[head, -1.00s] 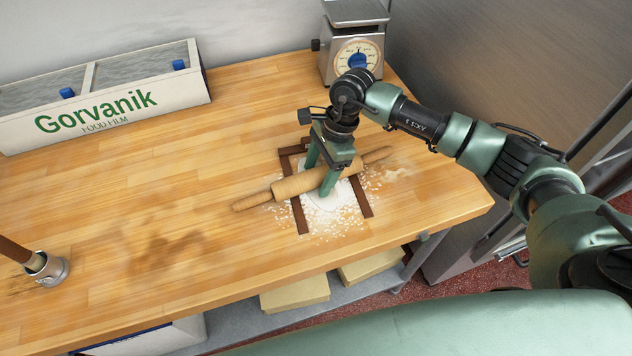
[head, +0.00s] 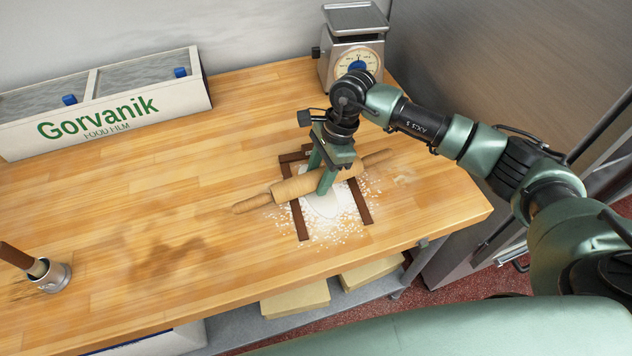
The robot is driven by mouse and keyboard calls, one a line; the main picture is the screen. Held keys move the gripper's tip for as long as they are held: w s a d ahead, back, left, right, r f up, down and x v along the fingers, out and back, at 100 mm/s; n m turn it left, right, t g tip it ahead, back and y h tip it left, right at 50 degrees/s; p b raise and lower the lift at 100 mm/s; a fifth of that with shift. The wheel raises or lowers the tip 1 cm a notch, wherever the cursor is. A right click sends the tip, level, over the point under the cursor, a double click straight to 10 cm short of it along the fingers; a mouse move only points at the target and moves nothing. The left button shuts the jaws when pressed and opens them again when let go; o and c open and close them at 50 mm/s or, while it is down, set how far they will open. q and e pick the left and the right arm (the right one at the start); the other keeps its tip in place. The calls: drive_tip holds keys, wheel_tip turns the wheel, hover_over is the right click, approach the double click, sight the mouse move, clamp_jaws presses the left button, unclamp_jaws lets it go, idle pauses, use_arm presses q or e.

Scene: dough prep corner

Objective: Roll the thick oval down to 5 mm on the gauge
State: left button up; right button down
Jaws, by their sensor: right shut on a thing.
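A wooden rolling pin (head: 286,190) lies diagonally across a brown gauge frame (head: 299,220) on the wooden worktop. My right gripper (head: 322,180) points down over the pin and is shut on its middle. A pale, flat oval of dough (head: 322,205) shows just in front of the pin, inside the frame, with white flour around it. The pin and gripper hide its back part. I cannot read its thickness. My left gripper is not in view.
A kitchen scale (head: 352,50) stands at the back right. A white film dispenser box (head: 110,115) is at the back left. A metal cup (head: 54,276) holding a wooden-handled tool stands at the front left. The worktop's middle left is clear.

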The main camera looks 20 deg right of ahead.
sight(315, 174)
drive_tip(key=shift+r+p, duration=0.85)
drive_tip(key=shift+r, duration=1.35)
drive_tip(key=s+d+r+n+g+h+b, duration=0.1)
drive_tip(key=s+d+r+n+b, duration=0.1)
drive_tip(key=s+n, duration=0.5)
drive_tip(key=s+d+r+n+g+h+b, duration=0.2)
drive_tip(key=s+r+n+b, duration=0.1)
drive_tip(key=s+n, duration=0.4)
drive_tip(key=n, duration=0.2)
drive_tip(key=shift+n, duration=0.3)
drive_tip(key=shift+a+r, duration=0.1)
